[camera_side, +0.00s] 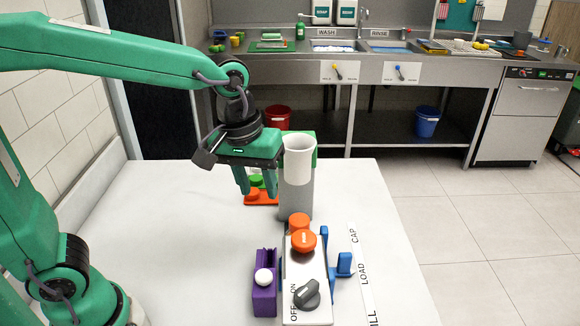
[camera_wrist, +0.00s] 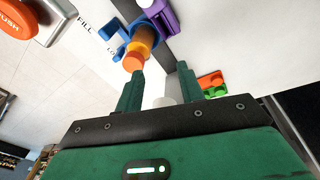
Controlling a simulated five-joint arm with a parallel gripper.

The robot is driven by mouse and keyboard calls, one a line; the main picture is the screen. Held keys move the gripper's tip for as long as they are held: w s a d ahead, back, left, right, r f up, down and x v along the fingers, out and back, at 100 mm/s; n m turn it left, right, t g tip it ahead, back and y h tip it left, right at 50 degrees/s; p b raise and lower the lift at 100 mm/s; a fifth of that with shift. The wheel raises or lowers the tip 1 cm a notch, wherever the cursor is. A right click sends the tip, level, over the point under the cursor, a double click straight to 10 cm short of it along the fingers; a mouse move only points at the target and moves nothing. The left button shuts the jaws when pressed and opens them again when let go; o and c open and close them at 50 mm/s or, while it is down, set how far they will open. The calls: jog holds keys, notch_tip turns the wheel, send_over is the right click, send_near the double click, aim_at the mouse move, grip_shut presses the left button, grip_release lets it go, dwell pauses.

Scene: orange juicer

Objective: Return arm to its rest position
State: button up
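My gripper (camera_side: 256,188) hangs above the white table (camera_side: 180,260) in the side view, with its two green fingers pointing down and apart. It is just left of a white, cup-like cylinder (camera_side: 299,160) on a grey upright body. I cannot tell whether it touches that cylinder. In the wrist view the fingers (camera_wrist: 158,84) are also spread, and no held object is clear. A pale round thing (camera_wrist: 165,101) shows partly between them, its lower part hidden by my gripper's body. The green arm reaches out from the left, raised over the table.
The juicer base (camera_side: 306,270) carries orange knobs and a dark ON/OFF dial (camera_side: 307,294). A purple holder (camera_side: 264,283) stands left of it and a blue bracket (camera_side: 342,265) right. An orange-and-green piece (camera_side: 262,195) lies behind the fingers. The table's left part is clear.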

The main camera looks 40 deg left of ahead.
jog(key=s+a+r+m+t, duration=0.1)
jog(key=s+a+m+t, duration=0.2)
jog(key=s+a, duration=0.6)
jog(key=shift+a+r+m, duration=0.2)
jog(key=shift+a+m, duration=0.2)
jog(key=shift+m, duration=0.3)
jog(key=shift+o, duration=0.2)
jog(key=shift+s+a+f+m+t+y, duration=0.2)
jog(key=shift+s+a+m+t+y, duration=0.15)
jog(key=shift+s, duration=0.2)
jog(key=o, duration=0.7)
jog(key=shift+w+r, duration=0.1)
jog(key=o, duration=0.6)
jog(key=shift+w+d+r, duration=0.25)
jog(key=shift+w, duration=0.15)
jog(key=w+d+n+g, duration=0.2)
jog(key=w+d+n, duration=0.1)
jog(key=w+d, duration=0.2)
jog(key=w+d+n+g, duration=0.1)
jog(key=w+d+n, duration=0.2)
jog(key=w+d, duration=0.2)
jog(key=w+d+n+g, duration=0.2)
jog(key=w+d+n, duration=0.1)
jog(key=w+d, duration=0.3)
jog(key=shift+w+g, duration=0.3)
jog(key=shift+g, duration=0.05)
